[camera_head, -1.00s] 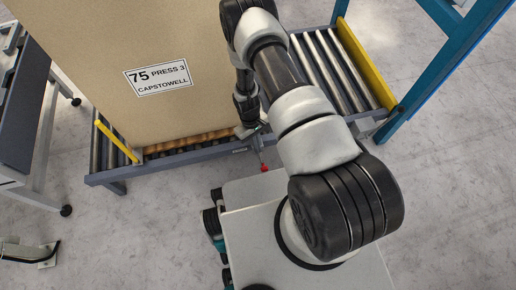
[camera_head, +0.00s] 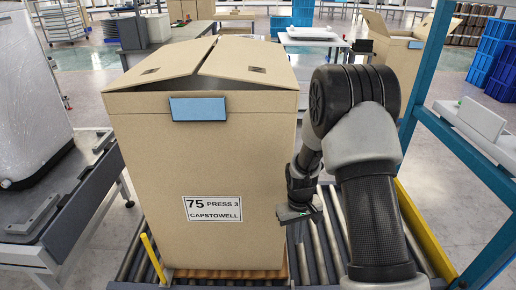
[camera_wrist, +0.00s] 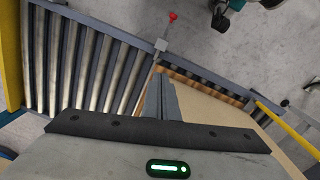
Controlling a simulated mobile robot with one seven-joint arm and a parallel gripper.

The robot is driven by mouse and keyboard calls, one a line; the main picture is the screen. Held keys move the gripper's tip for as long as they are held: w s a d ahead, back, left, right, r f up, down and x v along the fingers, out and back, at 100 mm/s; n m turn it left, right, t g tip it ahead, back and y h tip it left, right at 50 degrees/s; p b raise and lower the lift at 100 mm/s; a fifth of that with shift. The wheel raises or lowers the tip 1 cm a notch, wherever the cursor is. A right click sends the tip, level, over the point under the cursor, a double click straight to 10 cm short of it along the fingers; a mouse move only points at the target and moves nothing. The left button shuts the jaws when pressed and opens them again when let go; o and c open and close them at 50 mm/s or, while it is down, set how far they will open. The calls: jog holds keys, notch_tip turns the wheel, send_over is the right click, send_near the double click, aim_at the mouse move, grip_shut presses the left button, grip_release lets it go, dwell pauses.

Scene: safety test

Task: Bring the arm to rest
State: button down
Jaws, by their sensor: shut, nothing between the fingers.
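My arm rises at the right of the head view and bends down to my gripper (camera_head: 300,213), beside the lower right side of a large cardboard box (camera_head: 215,165). The wrist view shows the gripper's fingers (camera_wrist: 162,98) together, with nothing between them. In that view the box (camera_wrist: 215,115) lies just beyond and to the right of the fingers. I cannot tell whether they touch it. The box stands upright on a roller conveyor (camera_head: 318,255). It bears a label reading "75 PRESS 3 CAPSTOWELL", and its top flaps are partly raised.
A red knob (camera_wrist: 172,16) shows near the conveyor's edge in the wrist view. A yellow guard (camera_head: 425,235) and a blue frame (camera_head: 465,145) stand to the right. A grey bench (camera_head: 75,200) is at the left. Another open carton (camera_head: 400,55) stands behind my arm.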

jog(key=s+r+m+t, duration=0.1)
jog(key=s+r, duration=0.2)
jog(key=r, duration=0.9)
jog(key=s+r+m+t, duration=0.15)
jog(key=s+r, duration=0.25)
jog(key=r, duration=0.9)
jog(key=s+d+r+t, duration=0.1)
jog(key=s+r+t, duration=0.1)
jog(key=s+r, duration=0.45)
jog(key=s+r+t, duration=0.1)
jog(key=s+r, duration=0.3)
jog(key=s, duration=0.5)
notch_tip(320, 180, up, 22)
jog(key=p, duration=2.2)
jog(key=shift+s+d+y, duration=0.15)
jog(key=shift+y, duration=0.15)
jog(key=shift+m, duration=0.25)
